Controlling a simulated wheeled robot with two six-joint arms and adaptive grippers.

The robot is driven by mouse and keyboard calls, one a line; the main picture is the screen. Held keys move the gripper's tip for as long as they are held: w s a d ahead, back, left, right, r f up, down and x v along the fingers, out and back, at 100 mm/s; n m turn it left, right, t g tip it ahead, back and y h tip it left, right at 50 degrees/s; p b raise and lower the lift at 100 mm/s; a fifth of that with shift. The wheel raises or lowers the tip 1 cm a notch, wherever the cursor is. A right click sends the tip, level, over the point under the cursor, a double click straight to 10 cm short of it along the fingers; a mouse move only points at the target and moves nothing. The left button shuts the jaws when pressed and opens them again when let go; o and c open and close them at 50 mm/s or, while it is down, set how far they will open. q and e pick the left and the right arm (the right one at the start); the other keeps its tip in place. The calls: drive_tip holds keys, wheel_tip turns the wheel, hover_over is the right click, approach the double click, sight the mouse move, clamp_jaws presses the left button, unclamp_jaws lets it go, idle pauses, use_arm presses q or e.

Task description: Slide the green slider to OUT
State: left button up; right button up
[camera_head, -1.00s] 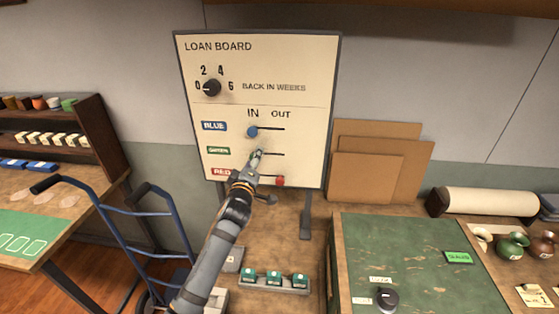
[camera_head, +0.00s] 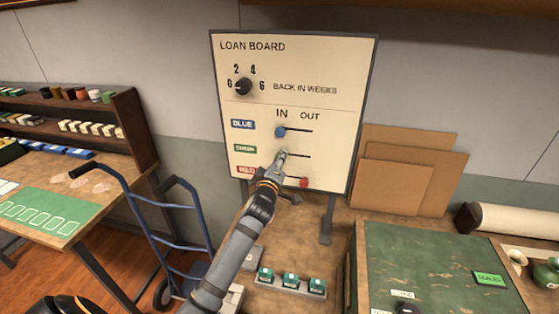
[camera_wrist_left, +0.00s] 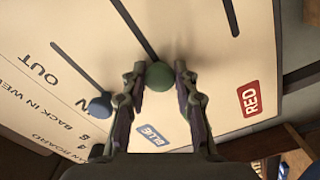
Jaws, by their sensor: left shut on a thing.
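The loan board (camera_head: 340,60) stands upright with the labels IN and OUT above three horizontal slots. The green slider (camera_wrist_left: 160,75) is a round knob at the IN end of its slot, seen in the left wrist view. My left gripper (camera_head: 281,160) is at the board, and its fingers (camera_wrist_left: 160,80) are closed on both sides of the green knob. In the head view the fingers mostly hide the knob. The blue slider (camera_head: 280,132) sits at its IN end, above. The red slider (camera_head: 304,183) sits at its OUT end, below. My right gripper is out of view.
A dial (camera_head: 243,87) is at the board's upper left. A blue hand truck (camera_head: 165,210) stands left of my arm. Brown panels (camera_head: 405,180) lean right of the board. A tray with green-topped items (camera_head: 290,285) lies below.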

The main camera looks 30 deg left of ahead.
sight(306, 157)
use_arm(q)
drive_tip(key=shift+w+d+b, duration=0.25)
drive_tip(key=shift+d, duration=0.65)
drive_tip(key=shift+w+d+b, duration=0.2)
drive_tip(key=shift+d+b, duration=0.05)
drive_tip(key=shift+d, duration=0.65)
drive_tip(key=shift+w+d+b, duration=0.25)
drive_tip(key=shift+d, duration=0.65)
drive_tip(key=shift+w+d+b, duration=0.15)
drive_tip(key=shift+d+b, duration=0.1)
drive_tip(key=shift+d, duration=0.35)
drive_tip(key=shift+w+d+b, duration=0.15)
drive_tip(key=shift+d+b, duration=0.05)
drive_tip(key=shift+d, duration=0.4)
drive_tip(key=o, duration=1)
drive_tip(key=shift+a, duration=0.15)
